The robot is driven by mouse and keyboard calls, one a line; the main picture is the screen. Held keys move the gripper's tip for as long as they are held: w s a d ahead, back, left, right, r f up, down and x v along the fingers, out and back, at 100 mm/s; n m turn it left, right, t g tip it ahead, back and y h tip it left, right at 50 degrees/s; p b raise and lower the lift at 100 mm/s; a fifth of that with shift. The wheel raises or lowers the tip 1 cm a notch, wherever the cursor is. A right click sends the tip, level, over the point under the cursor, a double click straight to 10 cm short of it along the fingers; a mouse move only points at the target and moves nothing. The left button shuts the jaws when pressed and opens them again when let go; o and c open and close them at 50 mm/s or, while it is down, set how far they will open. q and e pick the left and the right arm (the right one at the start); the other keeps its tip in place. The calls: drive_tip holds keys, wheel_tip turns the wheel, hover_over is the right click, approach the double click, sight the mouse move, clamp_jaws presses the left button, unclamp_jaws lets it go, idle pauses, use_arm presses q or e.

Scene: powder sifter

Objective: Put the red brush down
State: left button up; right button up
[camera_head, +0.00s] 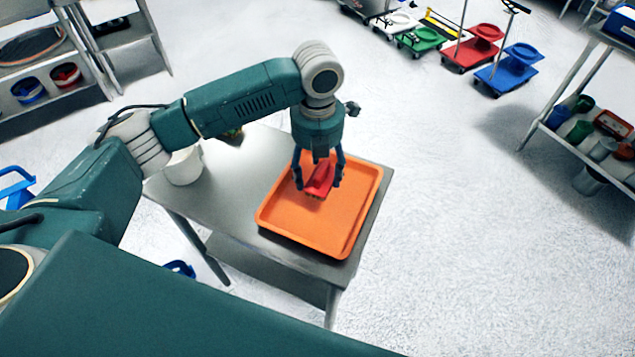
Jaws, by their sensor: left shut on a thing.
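The red brush (320,179) is between the fingers of my left gripper (319,184). The gripper points down and is shut on the brush. Brush and gripper are over the orange tray (345,222), near its middle. I cannot tell whether the brush touches the tray floor. The tray lies on a grey metal table (240,205). The upper part of the brush is partly hidden by the gripper. My right gripper is not in view.
A white container (184,167) stands on the table's left part, close under my left arm. Shelves with bins (66,75) stand at the upper left, and another shelf (590,115) at the right. Coloured trolleys (508,70) stand at the back. The floor right of the table is clear.

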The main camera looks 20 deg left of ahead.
sight(317, 188)
use_arm(q)
wheel_tip(317, 188, down, 5)
drive_tip(key=shift+f+p, duration=0.1)
drive_tip(key=shift+p, duration=0.3)
drive_tip(key=shift+f, duration=0.35)
drive_tip(key=o, duration=1)
drive_tip(key=shift+f, duration=0.15)
wheel_tip(317, 188, up, 12)
drive_tip(key=b, duration=0.2)
drive_tip(key=shift+r+b, duration=0.2)
drive_tip(key=shift+b, duration=0.15)
